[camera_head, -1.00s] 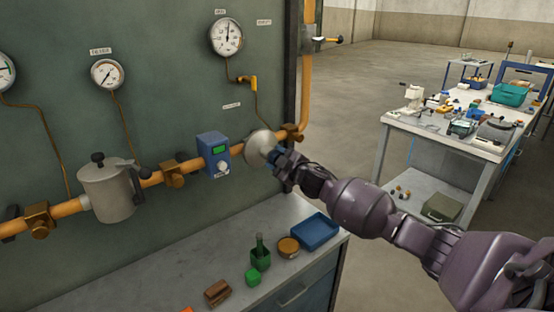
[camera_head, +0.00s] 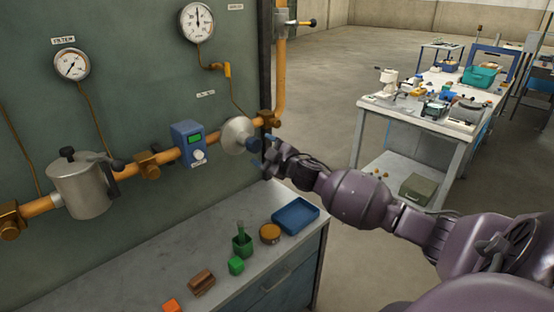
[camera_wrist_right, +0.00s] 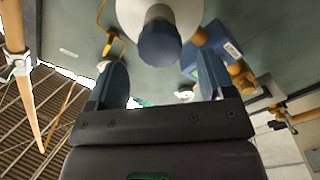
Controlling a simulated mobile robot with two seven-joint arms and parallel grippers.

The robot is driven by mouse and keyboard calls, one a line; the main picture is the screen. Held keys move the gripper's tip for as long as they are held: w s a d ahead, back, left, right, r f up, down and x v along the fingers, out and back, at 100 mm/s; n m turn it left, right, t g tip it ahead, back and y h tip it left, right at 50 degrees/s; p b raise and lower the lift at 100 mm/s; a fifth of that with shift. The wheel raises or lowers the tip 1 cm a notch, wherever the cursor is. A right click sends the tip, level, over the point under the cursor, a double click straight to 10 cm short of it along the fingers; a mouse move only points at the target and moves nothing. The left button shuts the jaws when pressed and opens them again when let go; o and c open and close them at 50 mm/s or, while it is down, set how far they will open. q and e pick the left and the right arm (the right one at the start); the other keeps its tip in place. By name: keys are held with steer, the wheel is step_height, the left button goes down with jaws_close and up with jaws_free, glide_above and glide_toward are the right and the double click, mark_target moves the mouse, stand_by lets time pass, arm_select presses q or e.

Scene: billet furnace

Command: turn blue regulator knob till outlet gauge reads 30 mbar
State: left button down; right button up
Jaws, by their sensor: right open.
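The blue regulator knob (camera_head: 254,145) sits on the front of a silver disc-shaped regulator (camera_head: 236,133) on the orange pipe. In the right wrist view the knob (camera_wrist_right: 160,43) is ahead of the gap between the blue fingers, apart from both. My right gripper (camera_head: 268,154) is open and empty, just off the knob's front. The gauge (camera_head: 197,21) above, whose line runs down to the pipe by the regulator, has its needle pointing about straight up. Its numbers and label are too small to read. My left gripper is not in view.
A blue box (camera_head: 188,143) with a green display is left of the regulator, then a metal filter pot (camera_head: 82,185). An orange vertical pipe (camera_head: 280,70) rises at the right. Below, a bench (camera_head: 200,237) holds a blue tray (camera_head: 295,215) and small items.

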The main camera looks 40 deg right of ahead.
steer(key=s, duration=0.6)
steer(key=shift+d+b, duration=0.2)
steer(key=shift+b, duration=0.1)
stand_by(0.3)
steer(key=s+a+f+m+g, duration=0.2)
steer(key=s+a+f, duration=0.3)
steer(key=s+f, duration=0.4)
steer(key=s+a+f+m+g+h, duration=0.1)
steer(key=s+a+f+m, duration=0.3)
steer(key=s+f, duration=0.5)
steer(key=s+a+f+m+g, duration=0.3)
steer(key=s+a+f, duration=0.5)
steer(key=s+f, duration=0.1)
steer(key=shift+s+f+h+b, duration=0.25)
steer(key=shift+f+h+b, duration=0.15)
steer(key=shift+f, duration=0.3)
steer(key=shift+d+m, duration=0.1)
steer(key=shift+m, duration=0.2)
stand_by(1.6)
